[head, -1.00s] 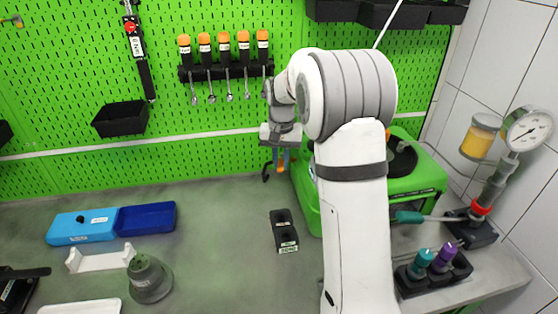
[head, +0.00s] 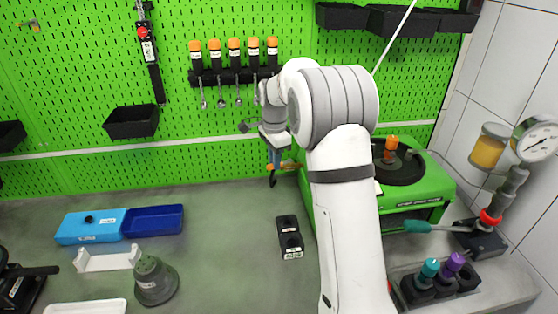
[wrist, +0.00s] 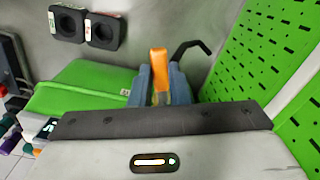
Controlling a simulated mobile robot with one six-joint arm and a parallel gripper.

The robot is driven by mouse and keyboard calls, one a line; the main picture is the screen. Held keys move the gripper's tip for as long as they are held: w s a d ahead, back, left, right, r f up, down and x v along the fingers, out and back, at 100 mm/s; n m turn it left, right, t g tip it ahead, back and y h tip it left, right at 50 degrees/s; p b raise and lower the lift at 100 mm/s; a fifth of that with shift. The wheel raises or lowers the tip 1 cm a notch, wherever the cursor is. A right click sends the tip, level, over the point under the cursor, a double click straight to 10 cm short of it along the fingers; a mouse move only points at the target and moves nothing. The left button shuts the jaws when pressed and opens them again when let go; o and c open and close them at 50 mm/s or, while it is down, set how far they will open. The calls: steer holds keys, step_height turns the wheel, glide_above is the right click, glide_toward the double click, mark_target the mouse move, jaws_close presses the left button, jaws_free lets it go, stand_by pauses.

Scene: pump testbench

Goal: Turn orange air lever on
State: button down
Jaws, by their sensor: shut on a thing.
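The orange air lever (wrist: 158,64) is between the two blue fingers of my gripper (wrist: 160,84) in the wrist view. My gripper is shut on it, and the fingers hide its lower part. In the head view the lever (head: 290,166) shows as a small orange piece just left of the green pump housing, beside my gripper (head: 273,161). A black hook-shaped piece (wrist: 191,49) is beside the lever in the wrist view.
The green pump housing (head: 431,200) stands right of my gripper. A green pegboard (head: 80,140) rises close behind. A black two-hole block (head: 290,238) sits on the bench in front.

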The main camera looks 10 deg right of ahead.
steer(key=shift+w+a+m, duration=0.1)
steer(key=shift+w+m, duration=0.35)
steer(key=shift+m, duration=0.55)
steer(key=shift+w+m, duration=0.45)
steer(key=shift+m, duration=0.55)
steer(key=c, duration=1.4)
jaws_free()
steer(key=shift+o, duration=0.2)
step_height(320, 180, up, 8)
steer(key=shift+b, duration=0.35)
steer(key=shift+f, duration=0.1)
